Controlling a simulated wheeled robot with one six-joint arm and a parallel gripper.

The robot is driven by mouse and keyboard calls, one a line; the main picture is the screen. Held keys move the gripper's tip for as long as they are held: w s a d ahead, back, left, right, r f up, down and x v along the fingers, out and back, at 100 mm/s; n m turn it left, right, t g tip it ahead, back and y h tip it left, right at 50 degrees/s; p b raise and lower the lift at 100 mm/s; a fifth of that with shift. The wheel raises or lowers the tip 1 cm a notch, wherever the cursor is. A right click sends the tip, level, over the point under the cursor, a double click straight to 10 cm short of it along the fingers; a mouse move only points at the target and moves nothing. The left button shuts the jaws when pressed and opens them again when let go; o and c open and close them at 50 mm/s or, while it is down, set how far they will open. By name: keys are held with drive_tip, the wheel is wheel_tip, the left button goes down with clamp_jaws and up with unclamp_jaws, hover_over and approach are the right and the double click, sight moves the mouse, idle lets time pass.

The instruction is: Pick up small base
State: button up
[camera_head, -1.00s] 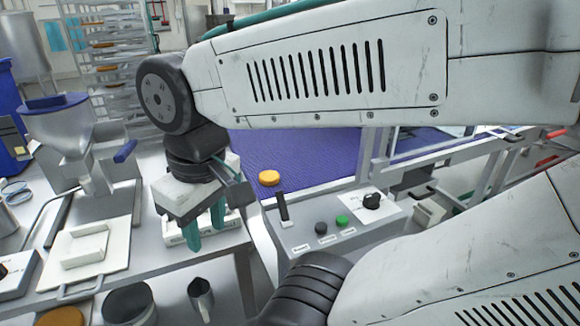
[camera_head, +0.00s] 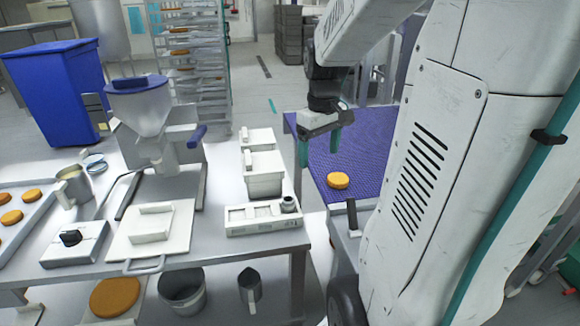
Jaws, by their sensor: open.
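A small base (camera_head: 338,181), a round orange-brown disc, lies flat on the purple conveyor belt (camera_head: 315,165) right of centre. My gripper (camera_head: 320,152) has two teal fingers pointing down, apart, with nothing between them. It hangs in front of the belt in the picture, above and slightly left of the small base, and does not touch it. Several similar small rounds (camera_head: 12,217) lie on a tray (camera_head: 40,210) at the far left. A larger orange-brown round (camera_head: 115,298) lies on the shelf under the table.
The steel table (camera_head: 200,262) holds a hopper machine (camera_head: 140,110), a white board (camera_head: 150,230), white containers (camera_head: 263,175) and a white scale-like device (camera_head: 262,218). A blue bin (camera_head: 55,95) and a tray rack (camera_head: 193,70) stand behind. My arm covers the right side.

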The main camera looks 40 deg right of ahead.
hover_over(339, 175)
drive_tip(key=f, duration=0.3)
drive_tip(key=shift+s+a+f, duration=0.15)
drive_tip(key=shift+a+f, duration=0.15)
drive_tip(key=shift+f, duration=0.05)
drive_tip(key=shift+d+f, duration=0.15)
drive_tip(key=shift+f, duration=0.15)
wheel_tip(339, 175, down, 7)
drive_tip(key=shift+d+f, duration=0.1)
drive_tip(key=shift+c, duration=0.3)
drive_tip(key=c, duration=0.7)
